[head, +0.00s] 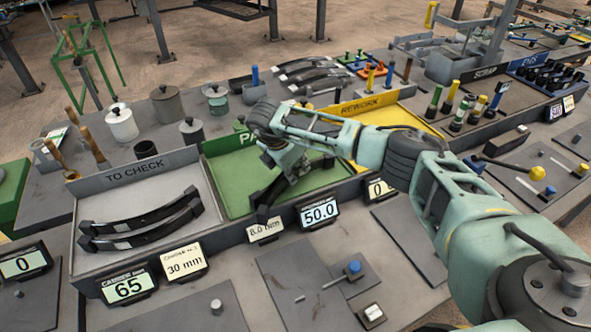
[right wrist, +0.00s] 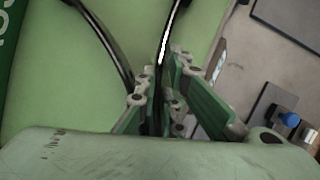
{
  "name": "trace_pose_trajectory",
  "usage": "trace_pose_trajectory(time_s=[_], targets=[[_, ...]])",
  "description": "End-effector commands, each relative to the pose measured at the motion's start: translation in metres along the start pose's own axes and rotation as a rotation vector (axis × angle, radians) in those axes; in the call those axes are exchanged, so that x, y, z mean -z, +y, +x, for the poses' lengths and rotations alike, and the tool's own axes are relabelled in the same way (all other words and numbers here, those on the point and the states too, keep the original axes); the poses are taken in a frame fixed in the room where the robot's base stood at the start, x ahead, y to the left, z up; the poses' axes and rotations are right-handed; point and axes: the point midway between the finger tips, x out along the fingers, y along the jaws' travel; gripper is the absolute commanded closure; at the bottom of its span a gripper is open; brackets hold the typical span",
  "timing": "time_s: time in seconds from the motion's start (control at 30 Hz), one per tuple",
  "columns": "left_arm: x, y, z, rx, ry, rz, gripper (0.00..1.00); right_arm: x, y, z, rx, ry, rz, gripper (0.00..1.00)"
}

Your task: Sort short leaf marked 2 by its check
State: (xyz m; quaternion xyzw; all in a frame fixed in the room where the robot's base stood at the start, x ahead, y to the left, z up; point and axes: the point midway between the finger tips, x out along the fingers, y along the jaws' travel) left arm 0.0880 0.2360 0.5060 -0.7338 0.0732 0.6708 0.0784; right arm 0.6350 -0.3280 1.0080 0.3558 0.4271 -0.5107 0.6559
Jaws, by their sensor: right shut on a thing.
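My right gripper (head: 284,168) is low over the green tray (head: 234,180), whose label is mostly hidden by my arm. It is shut on a dark curved leaf (head: 268,190), which also shows between the fingers in the right wrist view (right wrist: 163,62). Another dark curved strip (right wrist: 112,52) runs beside it over the green floor. I cannot read any number on the held leaf, nor tell whether it touches the tray. Two dark leaves (head: 140,222) lie in the grey "TO CHECK" tray (head: 125,183). The yellow "REWORK" tray (head: 418,118) is partly behind my arm. My left gripper is out of view.
Displays stand along the front: "65" (head: 129,288), "30 mm" (head: 184,264), "8.0 mm" (head: 265,231) and "50.0" (head: 319,212). Several dark leaves (head: 305,72) lie behind the trays. Pots (head: 121,123) and wooden-handled tools stand at the back left.

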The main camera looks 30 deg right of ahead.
Motion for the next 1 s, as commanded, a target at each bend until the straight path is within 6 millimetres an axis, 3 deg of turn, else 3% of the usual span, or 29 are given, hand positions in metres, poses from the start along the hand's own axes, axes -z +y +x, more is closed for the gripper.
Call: trace_pose_trajectory(time_s=[0.47,0.5,0.7,1.0], targets=[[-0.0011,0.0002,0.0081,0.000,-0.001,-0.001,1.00,0.0025,0.0010,0.0067,-0.003,0.000,0.001,1.00],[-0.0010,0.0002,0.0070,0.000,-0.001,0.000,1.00,0.0021,0.0011,0.0056,-0.004,0.000,0.001,0.89],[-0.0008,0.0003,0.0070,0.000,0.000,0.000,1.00,0.0025,0.0004,0.0064,-0.002,0.000,0.001,0.71],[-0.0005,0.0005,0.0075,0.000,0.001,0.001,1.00,0.0043,-0.0012,0.0093,0.002,0.001,-0.002,0.70]])
